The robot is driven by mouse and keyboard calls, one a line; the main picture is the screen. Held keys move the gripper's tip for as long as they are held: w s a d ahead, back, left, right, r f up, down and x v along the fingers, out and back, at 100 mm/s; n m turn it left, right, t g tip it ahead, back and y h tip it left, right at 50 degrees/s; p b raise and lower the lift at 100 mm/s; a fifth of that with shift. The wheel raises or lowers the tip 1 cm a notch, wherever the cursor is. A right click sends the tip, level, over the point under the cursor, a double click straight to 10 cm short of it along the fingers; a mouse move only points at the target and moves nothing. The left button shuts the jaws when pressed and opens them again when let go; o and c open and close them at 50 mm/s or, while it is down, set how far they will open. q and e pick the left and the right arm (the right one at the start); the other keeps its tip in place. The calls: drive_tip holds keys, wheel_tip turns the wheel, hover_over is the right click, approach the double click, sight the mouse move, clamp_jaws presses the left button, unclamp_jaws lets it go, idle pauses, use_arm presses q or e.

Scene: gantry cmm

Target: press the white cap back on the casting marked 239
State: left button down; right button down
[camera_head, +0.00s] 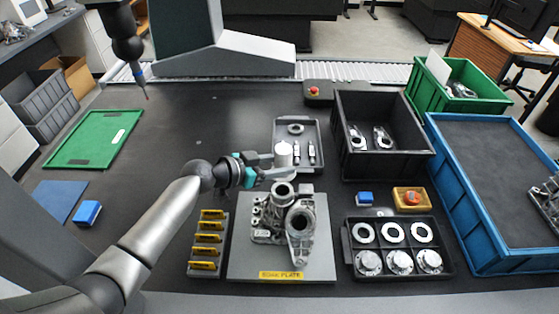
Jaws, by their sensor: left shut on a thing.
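The grey metal casting (298,222) stands on the grey soak plate (236,258), with a small label at its left whose number is too small to read surely. A round bore (284,189) opens upward at its back. My left gripper (282,168) reaches in from the left and is shut on the white cap (284,153), a small pale cylinder. The cap shows just behind the bore in the picture and looks apart from the casting. The fingers hide its lower part. My right gripper is not in view.
A grey tray (308,128) with small parts lies behind the cap. A rack with yellow labels (207,242) stands left of the plate. A black tray (396,247) of rings and discs lies right. Black (382,175), blue (465,215) and green bins stand farther right. The table's left middle is clear.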

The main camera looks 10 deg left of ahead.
sight(279, 180)
use_arm(q)
wheel_tip(279, 180, down, 4)
drive_tip(key=b, duration=0.3)
drive_tip(key=shift+f, duration=0.15)
drive_tip(key=shift+f+b, duration=0.5)
drive_tip(key=shift+b, duration=0.15)
drive_tip(key=shift+f, duration=0.1)
drive_tip(key=shift+f+b, duration=0.2)
drive_tip(key=shift+b, duration=1.15)
idle(1.5)
idle(0.3)
drive_tip(key=shift+c, duration=1.2)
unclamp_jaws()
drive_tip(key=shift+o, duration=0.4)
drive_tip(key=shift+o, duration=0.8)
